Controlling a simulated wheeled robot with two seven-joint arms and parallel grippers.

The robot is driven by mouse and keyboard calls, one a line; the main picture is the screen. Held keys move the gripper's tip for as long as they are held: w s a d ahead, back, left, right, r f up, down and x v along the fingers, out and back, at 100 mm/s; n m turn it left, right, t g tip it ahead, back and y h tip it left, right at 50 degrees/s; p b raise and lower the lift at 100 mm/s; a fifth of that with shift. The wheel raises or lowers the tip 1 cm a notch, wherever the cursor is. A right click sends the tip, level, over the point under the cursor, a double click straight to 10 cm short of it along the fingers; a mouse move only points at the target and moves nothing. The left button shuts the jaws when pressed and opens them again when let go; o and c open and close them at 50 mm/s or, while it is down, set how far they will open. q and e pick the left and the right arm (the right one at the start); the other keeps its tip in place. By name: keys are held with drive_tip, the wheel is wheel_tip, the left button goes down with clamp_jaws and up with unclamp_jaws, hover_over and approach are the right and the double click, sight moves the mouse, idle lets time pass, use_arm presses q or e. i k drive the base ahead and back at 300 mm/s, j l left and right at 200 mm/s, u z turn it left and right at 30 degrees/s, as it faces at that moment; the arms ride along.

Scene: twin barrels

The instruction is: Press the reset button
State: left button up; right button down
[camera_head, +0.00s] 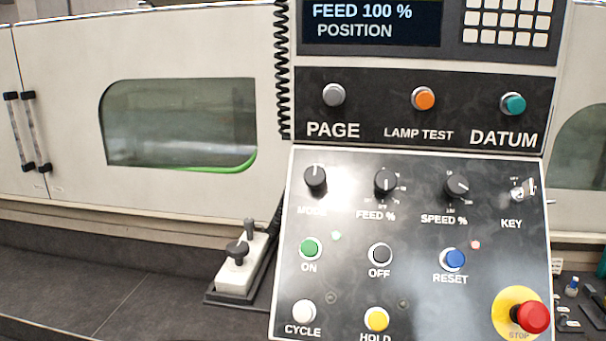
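The reset button is a blue round push button (454,258) in a pale ring on the lower dark panel (340,215). The word RESET is printed below it. Neither of my grippers shows in the head view, and nothing covers the reset button.
A red STOP mushroom button (533,317) on a yellow disc stands out at the lower right. Near it are a yellow HOLD button (376,319), a green ON button (309,248) and a key switch (522,192). A coiled black cable (283,70) hangs left of the panel.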

sight(454, 259)
drive_tip(key=k+l+z, duration=0.1)
drive_tip(key=z, duration=0.7)
